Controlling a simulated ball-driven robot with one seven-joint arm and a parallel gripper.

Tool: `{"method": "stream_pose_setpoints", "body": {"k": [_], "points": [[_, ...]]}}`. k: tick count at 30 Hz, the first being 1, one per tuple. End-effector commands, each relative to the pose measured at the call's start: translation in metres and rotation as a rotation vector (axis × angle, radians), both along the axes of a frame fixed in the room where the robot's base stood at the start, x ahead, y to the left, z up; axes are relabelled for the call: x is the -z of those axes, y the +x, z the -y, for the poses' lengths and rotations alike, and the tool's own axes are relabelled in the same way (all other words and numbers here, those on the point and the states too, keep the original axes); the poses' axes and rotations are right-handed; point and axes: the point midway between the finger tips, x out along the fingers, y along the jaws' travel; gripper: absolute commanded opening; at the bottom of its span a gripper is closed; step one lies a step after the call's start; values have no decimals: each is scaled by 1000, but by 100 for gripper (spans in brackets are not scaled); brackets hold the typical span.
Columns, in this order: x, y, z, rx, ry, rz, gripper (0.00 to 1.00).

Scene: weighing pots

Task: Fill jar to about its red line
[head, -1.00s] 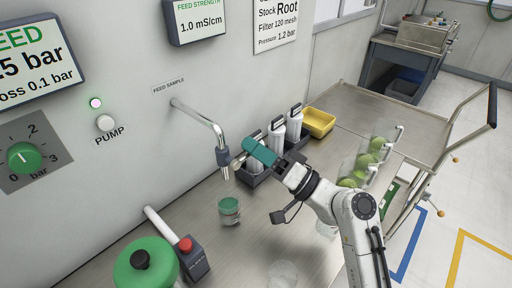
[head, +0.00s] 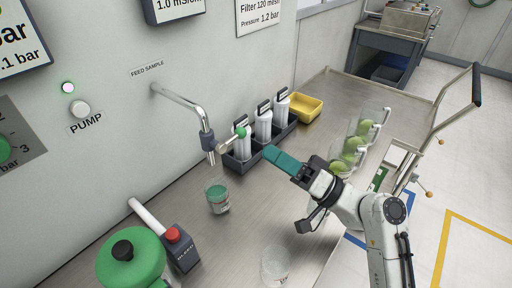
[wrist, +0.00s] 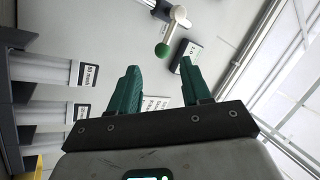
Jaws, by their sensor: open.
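The jar (head: 217,198) stands on the steel bench below the curved tap spout (head: 208,142). Green shows in its upper part; its red line is too small to make out. No stream from the spout is visible. The tap lever has a green knob (head: 241,132), pointing out to the right; the knob also shows in the wrist view (wrist: 162,50), beyond my fingers. My gripper (head: 279,156) has teal fingers and is open and empty, to the right of the lever and apart from it. Its two fingers stand spread in the wrist view (wrist: 160,85).
A dark rack (head: 250,161) holds white cartridges behind the gripper. A yellow tray (head: 306,107) and clear vessels with green balls (head: 350,146) are farther right. A clear empty-looking jar (head: 275,265) stands in front. A green-topped container (head: 135,262) and a red-button box (head: 181,252) stand left.

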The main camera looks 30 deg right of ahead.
Motion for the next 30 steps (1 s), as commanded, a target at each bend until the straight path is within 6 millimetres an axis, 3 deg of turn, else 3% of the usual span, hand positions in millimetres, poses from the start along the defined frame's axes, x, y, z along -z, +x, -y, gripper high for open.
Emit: {"method": "stream_pose_setpoints", "body": {"k": [7, 24, 30], "points": [[10, -17, 11, -1, 0, -2, 48], [9, -18, 11, -1, 0, -1, 48], [-9, -18, 11, -1, -1, 0, 48]]}}
